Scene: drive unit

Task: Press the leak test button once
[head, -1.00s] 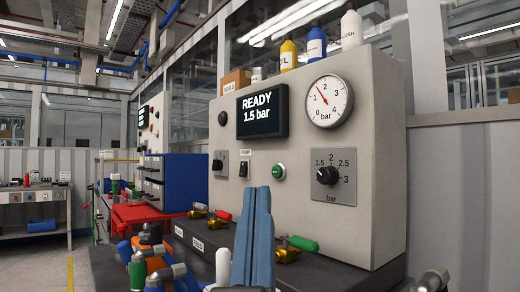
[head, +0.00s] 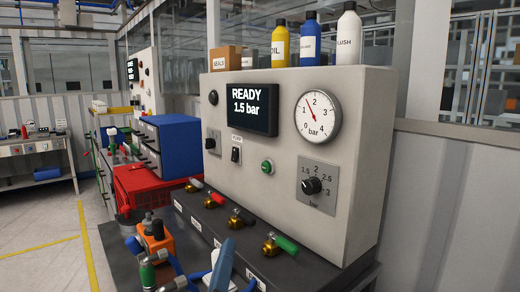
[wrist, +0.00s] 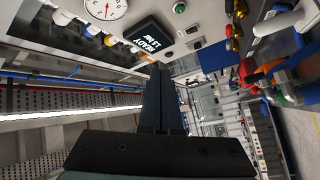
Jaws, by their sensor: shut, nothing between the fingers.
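The grey test panel (head: 225,130) carries a round green button (head: 267,167) with a metal ring, below the dark display (head: 252,109) reading READY 1.5 bar. I cannot read a leak test label on the button. It also shows at the top of the wrist view (wrist: 180,8). My gripper (head: 228,246) is shut and empty, its blue-grey fingers pointing up in the head view, below the button and apart from it. In the wrist view the closed fingers (wrist: 158,72) point toward the panel, with the display and button beyond their tips.
A pressure gauge (head: 318,116) and a rotary pressure knob (head: 312,186) sit right of the button, and a black switch (head: 235,155) left. Brass valves with coloured handles (head: 285,245) stand on the ledge below. Bottles (head: 309,40) stand on top. A blue drawer box (head: 170,147) is left.

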